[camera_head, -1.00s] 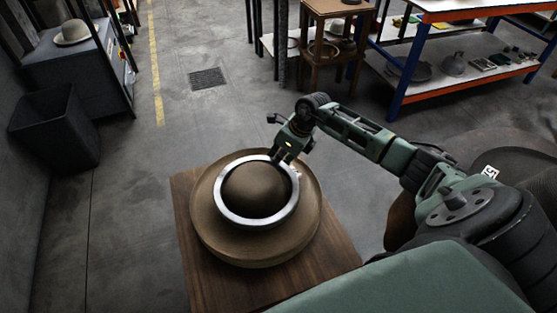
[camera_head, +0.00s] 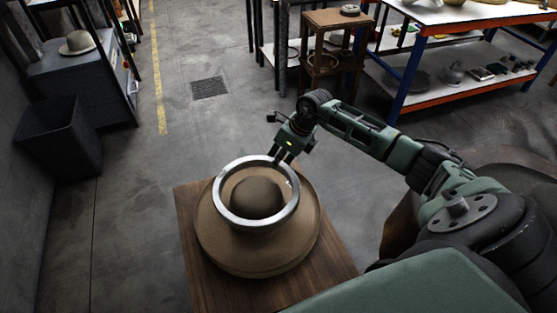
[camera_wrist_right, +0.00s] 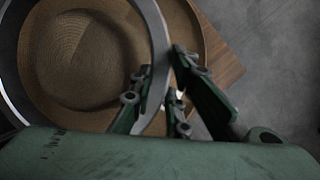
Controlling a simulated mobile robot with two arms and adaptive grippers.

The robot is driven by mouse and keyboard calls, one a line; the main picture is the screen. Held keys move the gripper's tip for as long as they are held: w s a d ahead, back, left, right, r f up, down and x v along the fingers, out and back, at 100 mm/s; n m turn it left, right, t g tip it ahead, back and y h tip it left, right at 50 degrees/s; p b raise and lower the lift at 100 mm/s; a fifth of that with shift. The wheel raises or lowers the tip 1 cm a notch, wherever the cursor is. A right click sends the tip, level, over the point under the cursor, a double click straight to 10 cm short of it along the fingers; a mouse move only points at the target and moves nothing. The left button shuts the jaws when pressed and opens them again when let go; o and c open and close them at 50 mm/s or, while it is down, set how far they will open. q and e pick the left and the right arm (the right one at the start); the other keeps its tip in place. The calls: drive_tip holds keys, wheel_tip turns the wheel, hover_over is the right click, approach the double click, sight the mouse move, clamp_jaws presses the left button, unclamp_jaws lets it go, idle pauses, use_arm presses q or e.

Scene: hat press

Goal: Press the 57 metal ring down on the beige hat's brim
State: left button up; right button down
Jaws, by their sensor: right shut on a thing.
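The beige hat, brownish tan in this light, lies brim down on a wooden-topped stand; its wide brim (camera_head: 225,247) and round crown (camera_head: 256,198) show in the head view. The metal ring (camera_head: 219,199) is held over the hat, with the crown seen through its opening. It looks raised above the brim and offset toward the far side. My right gripper (camera_head: 279,160) is shut on the ring's far right edge. In the right wrist view, the ring (camera_wrist_right: 159,45) passes between the fingers, with the hat (camera_wrist_right: 85,60) beyond it. My left gripper is not in view.
The wooden stand top (camera_head: 190,255) extends slightly past the brim. A dark bin (camera_head: 60,140) and a grey cabinet with another hat (camera_head: 77,42) are at left. Shelves and a blue-orange workbench (camera_head: 440,105) stand at the back right. Floor between is clear.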

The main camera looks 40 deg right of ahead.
drive_tip(key=shift+r+p, duration=1.4)
drive_tip(key=shift+r, duration=1.15)
